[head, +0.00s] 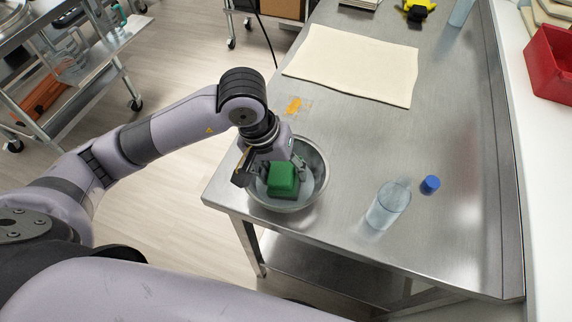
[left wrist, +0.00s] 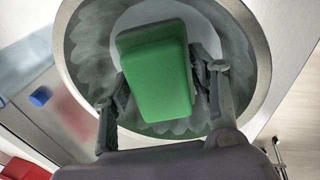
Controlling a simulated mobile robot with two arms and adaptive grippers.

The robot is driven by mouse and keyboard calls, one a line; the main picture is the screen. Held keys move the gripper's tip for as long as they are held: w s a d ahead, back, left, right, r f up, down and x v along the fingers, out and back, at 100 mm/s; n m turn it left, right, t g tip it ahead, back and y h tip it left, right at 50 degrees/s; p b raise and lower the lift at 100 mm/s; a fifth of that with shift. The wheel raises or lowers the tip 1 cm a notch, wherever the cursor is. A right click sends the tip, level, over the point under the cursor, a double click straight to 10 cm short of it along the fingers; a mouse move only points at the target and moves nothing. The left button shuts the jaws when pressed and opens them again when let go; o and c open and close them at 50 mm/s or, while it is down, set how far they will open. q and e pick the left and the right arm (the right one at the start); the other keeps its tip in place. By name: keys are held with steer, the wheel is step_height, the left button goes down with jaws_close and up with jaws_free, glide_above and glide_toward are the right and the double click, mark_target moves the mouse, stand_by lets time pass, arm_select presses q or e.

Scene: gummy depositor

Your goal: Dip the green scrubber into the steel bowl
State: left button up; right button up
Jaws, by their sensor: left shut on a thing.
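The green scrubber (head: 283,180) is a block held between the fingers of my left gripper (head: 284,172). It also shows large in the left wrist view (left wrist: 158,75), with the left gripper's fingers (left wrist: 165,90) on either side of it. The steel bowl (head: 320,168) stands on the steel table near its left front corner. The scrubber is over or inside the bowl's opening; I cannot tell whether it touches the bottom. In the left wrist view the bowl's rim (left wrist: 262,75) surrounds the scrubber. My right gripper is not in view.
A cream cloth (head: 352,62) lies at the back. A red bin (head: 549,66) is on the white counter at right.

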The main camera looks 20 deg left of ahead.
mark_target(271, 171)
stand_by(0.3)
arm_select(q)
steer(key=shift+r, duration=0.3)
steer(key=shift+p+v, duration=2)
steer(key=shift+v, duration=2.25)
steer(key=shift+a+f, duration=0.1)
steer(key=v, duration=0.1)
steer(key=p+v, duration=0.1)
steer(key=v, duration=0.1)
steer(key=d+p+v, duration=0.1)
steer(key=v, duration=0.1)
steer(key=shift+w, duration=0.25)
